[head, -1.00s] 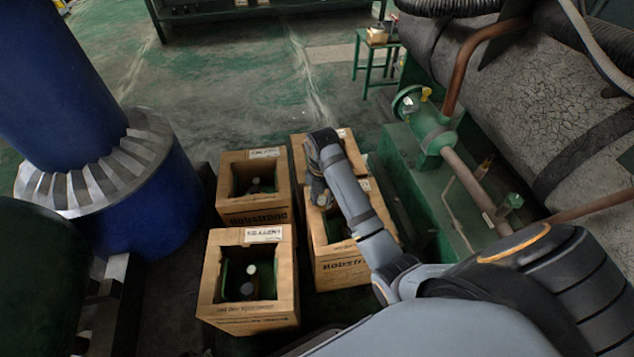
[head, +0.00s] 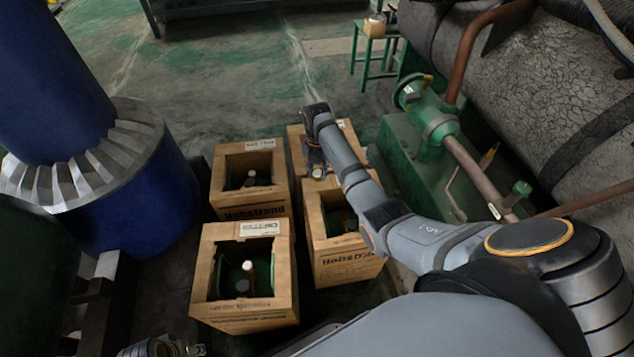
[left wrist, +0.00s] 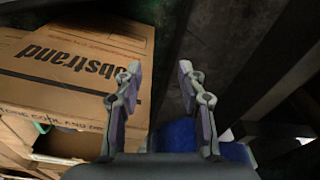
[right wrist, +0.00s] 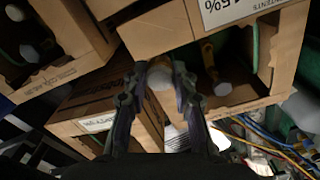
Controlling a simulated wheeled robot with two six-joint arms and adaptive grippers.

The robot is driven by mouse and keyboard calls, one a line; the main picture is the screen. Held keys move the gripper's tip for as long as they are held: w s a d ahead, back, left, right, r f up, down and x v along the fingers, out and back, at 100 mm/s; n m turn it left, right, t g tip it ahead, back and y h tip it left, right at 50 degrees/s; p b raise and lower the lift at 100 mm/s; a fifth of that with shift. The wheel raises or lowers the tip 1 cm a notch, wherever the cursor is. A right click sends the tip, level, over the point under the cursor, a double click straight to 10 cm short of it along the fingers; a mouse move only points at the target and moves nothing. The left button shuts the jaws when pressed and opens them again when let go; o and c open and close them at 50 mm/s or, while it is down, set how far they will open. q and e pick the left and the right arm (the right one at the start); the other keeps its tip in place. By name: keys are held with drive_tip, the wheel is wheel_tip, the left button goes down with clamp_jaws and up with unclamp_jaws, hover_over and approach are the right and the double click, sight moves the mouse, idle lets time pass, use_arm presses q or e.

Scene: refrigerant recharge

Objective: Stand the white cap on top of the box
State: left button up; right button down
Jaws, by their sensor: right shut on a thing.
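My right gripper (right wrist: 160,85) is shut on the white cap (right wrist: 160,76), which shows pale between its fingertips. In the head view my right gripper (head: 314,160) hangs over the back right cardboard box (head: 299,140), and the cap (head: 318,173) shows as a small white spot below it. In the right wrist view the cap is in front of a box edge; I cannot tell whether it touches. Several open-topped cardboard boxes stand together, including a front left one (head: 207,290). My left gripper (left wrist: 158,75) is open and empty, with a cardboard box (left wrist: 70,70) at its left.
The boxes hold cylinders with pale tops, seen in the front left opening. A blue column (head: 150,200) stands at left. A green pump unit (head: 400,150) and a large cracked tank (head: 560,90) are at right. Open floor (head: 230,90) lies behind the boxes.

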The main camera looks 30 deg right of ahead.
sight(317, 184)
drive_tip(key=shift+w+d+f+b, duration=0.15)
drive_tip(key=shift+w+f+b, duration=0.1)
drive_tip(key=shift+w+f, duration=0.25)
drive_tip(key=shift+w+d+f+b, duration=0.15)
drive_tip(key=shift+w+f+b, duration=0.1)
drive_tip(key=shift+f, duration=0.35)
drive_tip(key=shift+w+d+f, duration=0.1)
drive_tip(key=shift+w, duration=0.05)
drive_tip(key=shift+w+f, duration=0.1)
drive_tip(key=shift+f, duration=0.15)
wheel_tip(317, 184, down, 3)
drive_tip(key=shift+r+b, duration=0.1)
drive_tip(key=shift+b, duration=0.75)
use_arm(q)
drive_tip(key=shift+d+r+t+h, duration=0.15)
drive_tip(key=shift+d+r+t, duration=0.15)
drive_tip(key=shift+d, duration=0.15)
drive_tip(key=shift+d+r+t+h, duration=0.15)
drive_tip(key=shift+d+t, duration=0.15)
drive_tip(key=shift+d, duration=0.1)
use_arm(e)
drive_tip(key=c, duration=1.1)
unclamp_jaws()
use_arm(q)
drive_tip(key=shift+w, duration=0.1)
use_arm(e)
drive_tip(key=shift+o, duration=0.2)
